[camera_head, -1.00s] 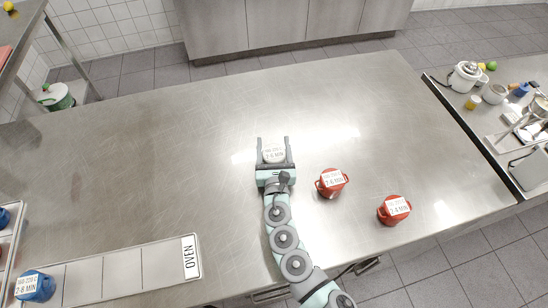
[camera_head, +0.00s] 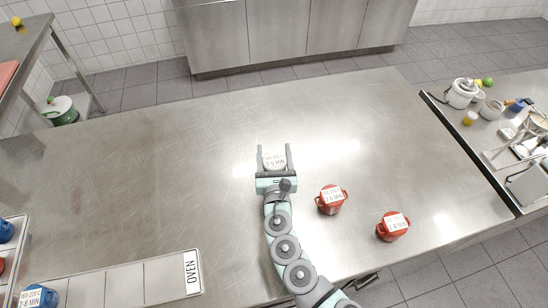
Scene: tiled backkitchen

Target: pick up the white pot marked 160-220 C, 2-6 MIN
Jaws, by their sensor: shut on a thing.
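The white pot (camera_head: 274,159) with a label reading 2-6 MIN is at the middle of the steel table. My gripper (camera_head: 273,156) has one finger on each side of it and is shut on it. The body of the gripper hides the near part of the pot. I cannot tell whether the pot touches the table or is slightly above it.
Two red pots, one nearer (camera_head: 331,199) and one farther right (camera_head: 392,227), stand right of my arm. A tray marked OVEN (camera_head: 165,277) lies at the lower left, with a blue pot (camera_head: 38,297) at its left end. The far half of the steel table (camera_head: 180,140) is clear.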

